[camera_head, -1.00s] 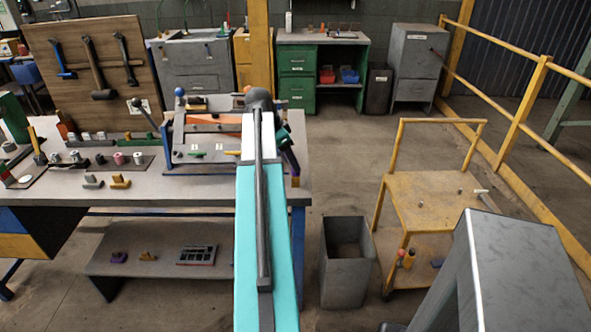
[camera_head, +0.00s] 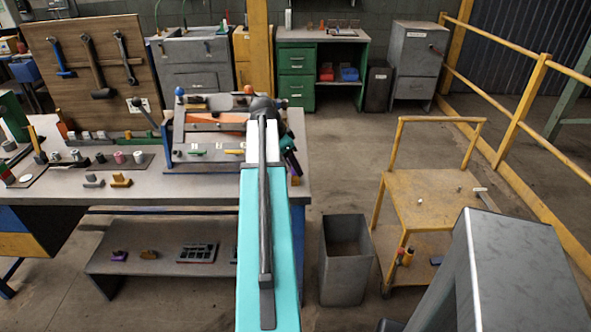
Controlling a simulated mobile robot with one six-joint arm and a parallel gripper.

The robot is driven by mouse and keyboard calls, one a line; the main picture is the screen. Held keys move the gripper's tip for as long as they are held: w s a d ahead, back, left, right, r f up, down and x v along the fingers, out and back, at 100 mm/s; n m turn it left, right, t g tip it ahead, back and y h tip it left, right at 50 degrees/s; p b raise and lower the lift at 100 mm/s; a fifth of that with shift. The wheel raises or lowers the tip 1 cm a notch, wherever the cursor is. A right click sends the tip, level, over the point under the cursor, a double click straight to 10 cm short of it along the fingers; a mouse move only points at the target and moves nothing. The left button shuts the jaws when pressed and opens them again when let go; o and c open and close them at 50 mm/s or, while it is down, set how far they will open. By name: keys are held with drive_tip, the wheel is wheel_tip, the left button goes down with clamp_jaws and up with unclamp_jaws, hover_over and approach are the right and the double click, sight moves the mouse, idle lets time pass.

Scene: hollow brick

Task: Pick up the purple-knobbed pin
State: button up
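A small purple-topped piece (camera_head: 119,256) lies on the low shelf under the workbench at the left. It is too small to tell whether it is a pin with a purple knob. My arm reaches up the middle of the picture to the right end of the workbench. A dark part of my arm's far end shows right of the elbow, above the bench's right edge. My gripper's fingers cannot be made out there, nor anything held. A small purplish and orange spot at the bench's right end, just below that part, is too small to identify.
The workbench (camera_head: 215,183) carries a fixture frame and several small parts. A grey bin (camera_head: 345,270) and yellow cart (camera_head: 430,199) stand right.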

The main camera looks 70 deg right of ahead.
clamp_jaws()
drive_tip(key=shift+r, duration=0.1)
wheel_tip(320, 180, up, 18)
drive_tip(key=b, duration=0.2)
idle(0.7)
idle(0.5)
